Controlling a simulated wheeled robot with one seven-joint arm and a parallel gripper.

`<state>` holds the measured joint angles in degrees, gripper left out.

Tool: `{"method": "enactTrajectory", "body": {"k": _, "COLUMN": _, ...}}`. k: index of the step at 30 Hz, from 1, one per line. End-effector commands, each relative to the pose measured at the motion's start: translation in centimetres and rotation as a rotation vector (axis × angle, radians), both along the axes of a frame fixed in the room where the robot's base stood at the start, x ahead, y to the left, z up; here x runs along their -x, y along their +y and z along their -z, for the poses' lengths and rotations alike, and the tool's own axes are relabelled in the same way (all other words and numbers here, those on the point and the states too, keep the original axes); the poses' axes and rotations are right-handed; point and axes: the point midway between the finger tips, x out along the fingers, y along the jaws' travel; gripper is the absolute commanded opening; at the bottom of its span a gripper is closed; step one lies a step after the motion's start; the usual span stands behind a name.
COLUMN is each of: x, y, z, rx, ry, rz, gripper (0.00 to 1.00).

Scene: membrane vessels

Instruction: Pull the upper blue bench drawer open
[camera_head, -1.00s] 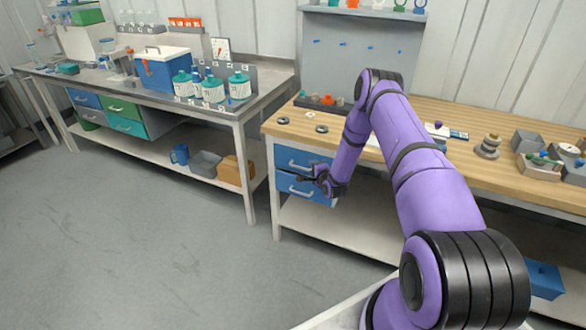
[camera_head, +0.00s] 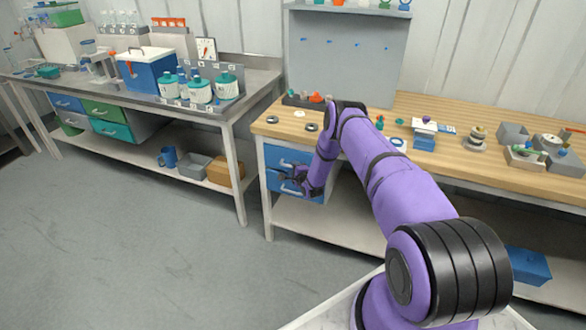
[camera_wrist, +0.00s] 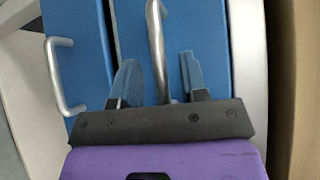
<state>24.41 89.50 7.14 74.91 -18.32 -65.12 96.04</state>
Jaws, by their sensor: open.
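The upper blue drawer (camera_head: 282,156) sits under the wooden bench top at its left end, above a lower blue drawer (camera_head: 275,184). Both look shut. In the wrist view the upper drawer's front (camera_wrist: 212,40) is the wide blue panel on the right; its metal bar handle (camera_wrist: 154,35) runs down between my fingers. The lower drawer (camera_wrist: 85,25) with its handle (camera_wrist: 58,85) is on the left. My gripper (camera_wrist: 160,78) is open, one finger on each side of the upper handle. In the head view my gripper (camera_head: 290,178) is in front of the drawers and partly hides them.
The wooden bench top (camera_head: 455,125) carries dishes, a stacked weight (camera_head: 476,138) and grey trays (camera_head: 555,155). A shelf below the drawers holds a blue bin (camera_head: 528,265). Another bench (camera_head: 235,110) stands to the left. The floor before the drawers is open.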

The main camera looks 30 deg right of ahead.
Motion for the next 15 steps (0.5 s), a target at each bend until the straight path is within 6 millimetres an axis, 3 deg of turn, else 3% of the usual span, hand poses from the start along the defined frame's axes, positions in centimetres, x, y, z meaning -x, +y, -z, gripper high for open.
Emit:
{"method": "enactTrajectory", "body": {"k": 6, "x": -1.27, "y": -0.17, "z": 0.19, "rx": 0.001, "ry": 0.000, "rz": 0.000, "gripper": 0.40}}
{"method": "enactTrajectory", "body": {"k": 15, "x": -1.38, "y": -0.18, "z": 0.21, "rx": 0.000, "ry": 0.001, "rz": 0.001, "gripper": 0.38}}
